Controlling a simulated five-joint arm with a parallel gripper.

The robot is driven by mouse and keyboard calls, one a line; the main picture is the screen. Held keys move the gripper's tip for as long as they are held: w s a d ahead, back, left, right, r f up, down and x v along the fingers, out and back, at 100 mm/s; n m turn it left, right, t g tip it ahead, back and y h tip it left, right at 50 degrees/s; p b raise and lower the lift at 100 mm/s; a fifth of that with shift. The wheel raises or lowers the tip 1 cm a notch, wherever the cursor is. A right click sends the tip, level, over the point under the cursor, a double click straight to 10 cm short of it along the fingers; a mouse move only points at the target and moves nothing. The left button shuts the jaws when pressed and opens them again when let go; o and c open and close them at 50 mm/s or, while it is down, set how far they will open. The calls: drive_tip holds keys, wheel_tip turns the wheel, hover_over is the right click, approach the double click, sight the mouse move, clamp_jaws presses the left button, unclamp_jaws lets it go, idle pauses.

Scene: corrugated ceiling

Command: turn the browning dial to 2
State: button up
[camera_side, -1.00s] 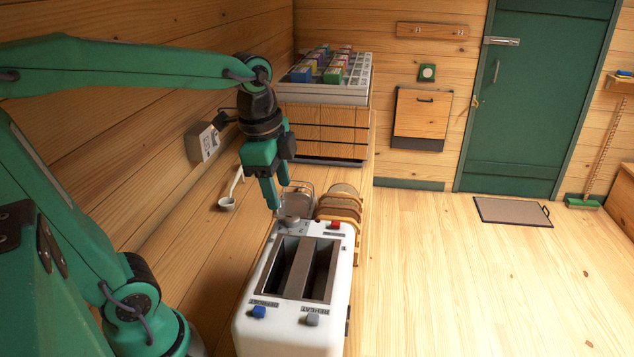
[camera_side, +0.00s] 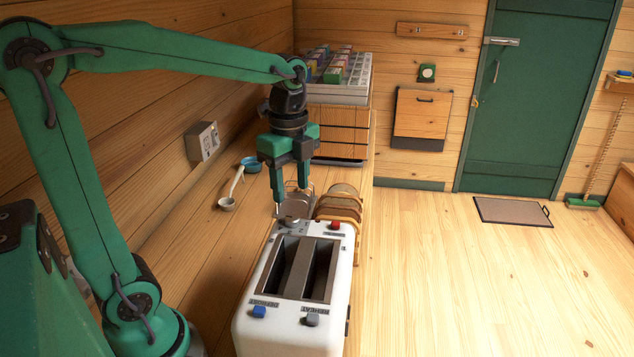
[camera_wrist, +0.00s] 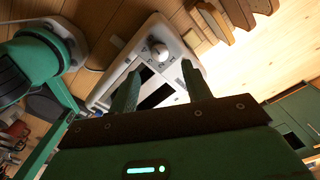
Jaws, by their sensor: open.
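The white toaster (camera_side: 248,318) stands on the bench in the side view, with two slots in its top. In the wrist view the toaster (camera_wrist: 118,62) lies beyond my fingers. Its round, pale browning dial (camera_wrist: 160,51) shows there, with small dark marks around it. Its setting is too small to read. In the side view the dial area is at the toaster's far end, partly hidden by my fingers. My gripper (camera_side: 291,198) is open and empty, pointing down just above that end. In the wrist view the fingers of my gripper (camera_wrist: 160,82) stand apart, short of the dial.
A rack of bread slices (camera_side: 340,206) stands close behind the toaster. A red button (camera_side: 335,225) is on the toaster's far right corner; blue and grey buttons are at its near end.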

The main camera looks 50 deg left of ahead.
sight(292, 217)
drive_tip(key=shift+f, duration=3.25)
drive_tip(key=c, duration=1)
